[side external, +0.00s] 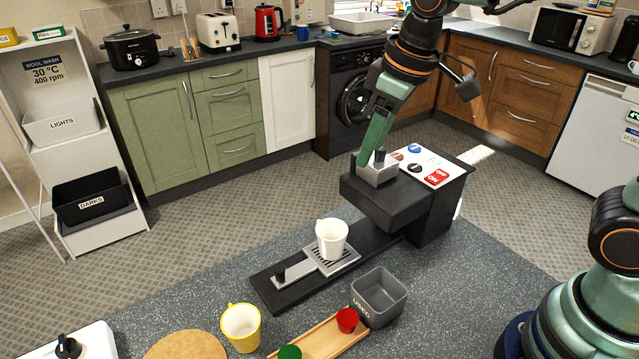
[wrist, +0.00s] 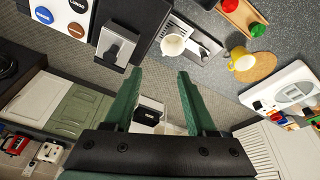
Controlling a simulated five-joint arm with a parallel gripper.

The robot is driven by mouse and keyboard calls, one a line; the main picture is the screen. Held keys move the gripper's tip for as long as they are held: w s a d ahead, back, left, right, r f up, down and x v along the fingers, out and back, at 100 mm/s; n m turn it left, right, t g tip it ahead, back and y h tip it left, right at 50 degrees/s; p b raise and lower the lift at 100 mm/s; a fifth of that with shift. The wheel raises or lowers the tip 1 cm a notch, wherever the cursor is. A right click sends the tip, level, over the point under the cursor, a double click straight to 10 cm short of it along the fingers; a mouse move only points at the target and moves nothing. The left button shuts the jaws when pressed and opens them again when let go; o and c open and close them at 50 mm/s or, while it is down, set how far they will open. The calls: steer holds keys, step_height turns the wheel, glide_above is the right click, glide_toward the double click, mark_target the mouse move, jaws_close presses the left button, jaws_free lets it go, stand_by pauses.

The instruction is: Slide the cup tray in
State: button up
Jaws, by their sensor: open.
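The cup tray (side external: 345,262) is a silver slotted plate on the long black base (side external: 385,238) of the coffee machine (side external: 435,215). It sits out in front of the machine's overhanging head. A silver arm with a black knob (side external: 281,272) extends from its left side. A white cup (side external: 332,238) stands upright on the tray; cup (wrist: 173,44) and tray (wrist: 186,28) also show in the wrist view. My gripper (wrist: 158,75) is open and empty, its green fingers apart. In the side view it is at the silver block (side external: 378,172) on the machine's head, away from the tray; contact is unclear.
A grey used bin (side external: 378,297) stands right of the base's front part. A wooden tray (side external: 315,341) with red and green capsules, a yellow cup (side external: 240,327) and a round mat (side external: 185,345) lie nearer. Counter left of the base is mostly clear.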

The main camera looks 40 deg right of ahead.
steer(key=w+a+f+n+g, duration=0.2)
steer(key=w+a+f+n, duration=0.15)
steer(key=a, duration=0.55)
steer(key=n, duration=0.3)
glide_above(280, 270)
step_height(280, 270, down, 6)
steer(key=r, duration=0.1)
steer(key=shift+g+h, duration=0.3)
steer(key=shift+g, duration=0.1)
step_height(280, 270, down, 13)
steer(key=shift+w+r, duration=0.1)
steer(key=shift+r, duration=0.1)
jaws_close()
